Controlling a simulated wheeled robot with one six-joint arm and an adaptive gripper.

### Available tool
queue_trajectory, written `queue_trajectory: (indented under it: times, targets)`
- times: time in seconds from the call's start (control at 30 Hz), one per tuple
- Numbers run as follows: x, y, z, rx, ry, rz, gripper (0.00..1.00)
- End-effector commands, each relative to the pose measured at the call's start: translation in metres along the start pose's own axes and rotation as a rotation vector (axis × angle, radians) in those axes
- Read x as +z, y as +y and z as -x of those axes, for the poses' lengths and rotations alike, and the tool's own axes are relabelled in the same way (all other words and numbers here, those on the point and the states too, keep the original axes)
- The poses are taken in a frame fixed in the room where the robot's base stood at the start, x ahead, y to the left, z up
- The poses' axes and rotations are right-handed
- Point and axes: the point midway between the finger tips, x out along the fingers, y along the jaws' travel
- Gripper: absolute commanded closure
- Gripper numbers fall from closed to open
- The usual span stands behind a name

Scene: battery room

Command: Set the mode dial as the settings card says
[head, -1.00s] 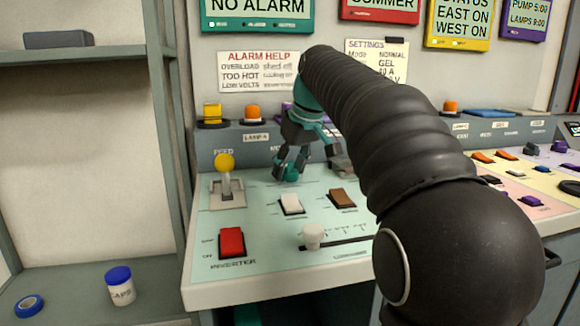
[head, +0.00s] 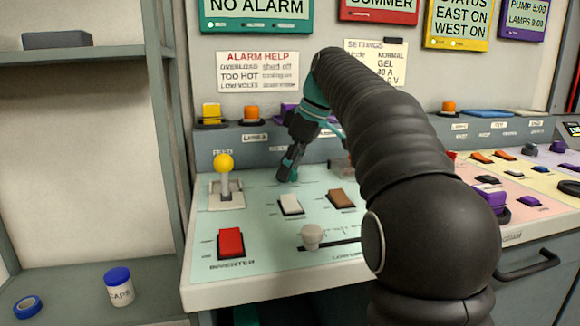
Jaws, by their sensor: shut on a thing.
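The settings card (head: 376,63) is on the wall behind the panel, its left edge partly covered by my arm. It reads NORMAL beside the mode line, then GEL, with smaller lines below that are hard to read. My gripper (head: 289,166) points down at the back of the pale green panel (head: 262,210), shut on the teal mode dial (head: 286,176). The fingers hide most of the dial, so its pointer and marks cannot be read.
A yellow-knobbed lever (head: 224,165) stands left of my gripper. My arm covers the panel's right part.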

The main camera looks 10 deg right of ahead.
Motion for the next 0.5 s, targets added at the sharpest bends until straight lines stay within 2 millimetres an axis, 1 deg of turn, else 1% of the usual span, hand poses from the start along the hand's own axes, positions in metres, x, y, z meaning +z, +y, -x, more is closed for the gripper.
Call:
queue_trajectory:
  times: [0.3, 0.33, 0.37, 0.4, 0.5]
  targets:
    - [0.0004, -0.0002, -0.0008, -0.003, -0.001, 0.0, 0.83]
    - [0.0004, -0.0002, -0.0008, -0.003, -0.002, 0.0, 0.46]
    - [0.0004, -0.0002, -0.0008, -0.003, -0.002, 0.0, 0.38]
    - [0.0004, -0.0002, -0.0007, -0.002, -0.001, 0.0, 0.28]
    - [0.0003, -0.0001, -0.0006, -0.002, -0.001, 0.0, 0.28]
